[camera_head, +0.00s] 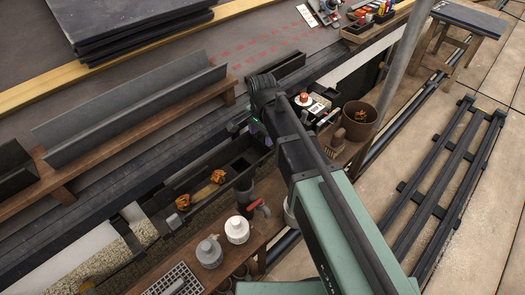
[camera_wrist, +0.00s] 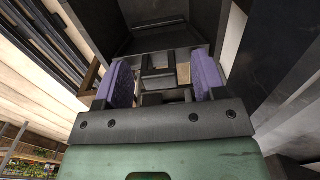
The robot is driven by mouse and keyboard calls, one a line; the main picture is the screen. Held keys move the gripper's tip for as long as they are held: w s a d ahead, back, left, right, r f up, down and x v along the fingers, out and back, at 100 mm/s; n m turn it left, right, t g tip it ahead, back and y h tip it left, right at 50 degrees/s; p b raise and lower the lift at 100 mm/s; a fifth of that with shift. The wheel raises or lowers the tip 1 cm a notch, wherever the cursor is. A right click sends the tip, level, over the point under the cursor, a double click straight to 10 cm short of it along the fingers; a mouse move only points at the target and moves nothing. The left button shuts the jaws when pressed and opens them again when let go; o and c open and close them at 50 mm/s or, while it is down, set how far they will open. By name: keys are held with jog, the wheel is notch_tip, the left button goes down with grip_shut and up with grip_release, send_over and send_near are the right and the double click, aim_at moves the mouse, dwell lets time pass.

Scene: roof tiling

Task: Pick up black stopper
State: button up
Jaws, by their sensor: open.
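My gripper (camera_wrist: 164,72) shows in the wrist view with its two purple finger pads wide apart. Between and beyond the pads is a dark frame-like piece with light gaps, and a dark open trough lies behind it. I cannot tell whether any of these dark parts is the black stopper. In the head view my gripper (camera_head: 255,131) is mostly hidden by my arm, over the far end of the dark gutter (camera_head: 205,160). A black square (camera_head: 240,165) shows inside the gutter; I cannot tell if it is an opening or a part.
Orange leaf clumps (camera_head: 217,176) lie in the gutter. Grey and white jugs (camera_head: 209,252) stand on the wooden bench in front. A brown bucket (camera_head: 359,121) and a parts tray (camera_head: 318,108) stand beyond my arm. A long grey channel (camera_head: 130,115) lies on a plank at left.

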jog(key=shift+f, duration=0.1)
jog(key=c, duration=1)
jog(key=shift+p, duration=0.35)
notch_tip(320, 180, up, 20)
jog(key=p, duration=2)
jog(key=o, duration=0.4)
jog(key=shift+c, duration=0.2)
jog(key=c, duration=0.4)
jog(key=shift+r+p, duration=3.4)
jog(key=shift+r, duration=0.1)
